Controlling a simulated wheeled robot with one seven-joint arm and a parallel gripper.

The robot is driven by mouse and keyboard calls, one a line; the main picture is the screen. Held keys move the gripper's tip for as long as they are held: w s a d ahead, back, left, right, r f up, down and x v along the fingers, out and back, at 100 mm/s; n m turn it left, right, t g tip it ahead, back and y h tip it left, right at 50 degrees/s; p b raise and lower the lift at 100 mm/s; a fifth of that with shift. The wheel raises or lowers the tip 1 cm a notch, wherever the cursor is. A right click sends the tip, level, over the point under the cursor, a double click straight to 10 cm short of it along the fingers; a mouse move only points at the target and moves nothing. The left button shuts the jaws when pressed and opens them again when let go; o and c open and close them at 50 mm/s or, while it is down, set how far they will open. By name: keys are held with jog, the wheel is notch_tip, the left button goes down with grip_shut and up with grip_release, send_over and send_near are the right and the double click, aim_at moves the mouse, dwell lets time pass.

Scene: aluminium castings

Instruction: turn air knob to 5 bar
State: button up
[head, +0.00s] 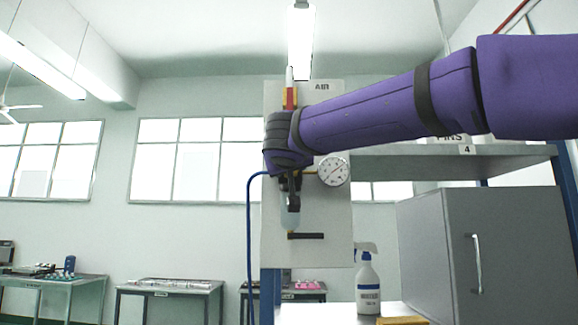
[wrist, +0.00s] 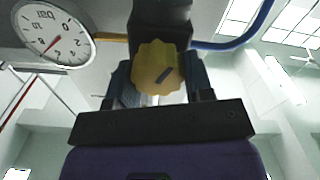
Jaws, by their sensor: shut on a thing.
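The yellow scalloped air knob (wrist: 150,62) with a dark mark on its face sits between the fingers of my gripper (wrist: 158,82) in the wrist view. The fingers are shut on it from both sides. In the head view my gripper (head: 290,188) is in front of the AIR panel (head: 330,235) and hides the knob. The round white pressure gauge (head: 333,171) is right of the gripper. In the wrist view the gauge (wrist: 52,33) appears upside down at upper left, with a red needle; I cannot read its value surely.
A blue hose (head: 249,230) runs down the left. A spray bottle (head: 368,285) and a grey cabinet (head: 495,255) stand at lower right, below a grey shelf (head: 440,160).

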jog(key=n, duration=1)
jog(key=shift+a, duration=0.15)
jog(key=shift+n, duration=0.3)
dwell(0.3)
jog(key=o, duration=0.9)
jog(key=shift+c, duration=0.2)
jog(key=shift+f, duration=0.1)
jog(key=s, duration=1)
jog(key=shift+s+a, duration=0.2)
jog(key=shift+s, duration=0.2)
